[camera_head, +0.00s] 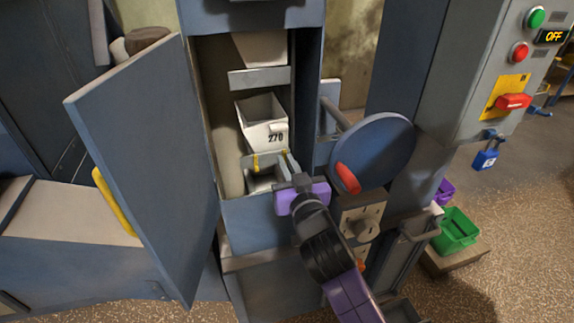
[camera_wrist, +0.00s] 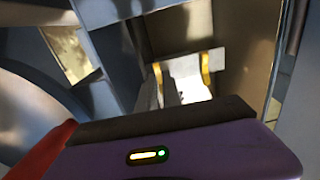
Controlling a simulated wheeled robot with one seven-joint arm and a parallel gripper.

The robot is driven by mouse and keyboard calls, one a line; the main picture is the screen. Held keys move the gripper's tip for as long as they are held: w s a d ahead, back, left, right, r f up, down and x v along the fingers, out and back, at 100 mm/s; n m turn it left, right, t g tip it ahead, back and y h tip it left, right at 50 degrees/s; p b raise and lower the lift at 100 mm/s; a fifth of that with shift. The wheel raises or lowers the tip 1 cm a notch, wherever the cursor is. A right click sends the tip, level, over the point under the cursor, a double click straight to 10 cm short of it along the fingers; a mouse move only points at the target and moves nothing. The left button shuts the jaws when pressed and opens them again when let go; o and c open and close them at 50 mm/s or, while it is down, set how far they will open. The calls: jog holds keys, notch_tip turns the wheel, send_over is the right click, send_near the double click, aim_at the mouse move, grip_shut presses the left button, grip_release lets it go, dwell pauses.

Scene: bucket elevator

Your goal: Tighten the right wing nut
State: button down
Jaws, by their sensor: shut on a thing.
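My gripper (camera_head: 289,164) reaches into the open cabinet, its fingers closed at the right side of the lower bucket (camera_head: 262,182). The right wing nut is between the fingers and too hidden to make out. A yellow strip (camera_head: 256,162) shows on the left of this bucket.
A white bucket marked 270 (camera_head: 263,122) hangs above. The blue door (camera_head: 150,165) stands open at left. A round blue disc with a red handle (camera_head: 372,150) is close to my arm's right. The grey control box (camera_head: 480,75) is farther right.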

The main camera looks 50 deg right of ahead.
jog(key=c, duration=1.5)
grip_release()
jog(key=b+v, duration=0.1)
jog(key=v, duration=0.6)
jog(key=shift+s+a, duration=0.25)
jog(key=shift+s, duration=0.1)
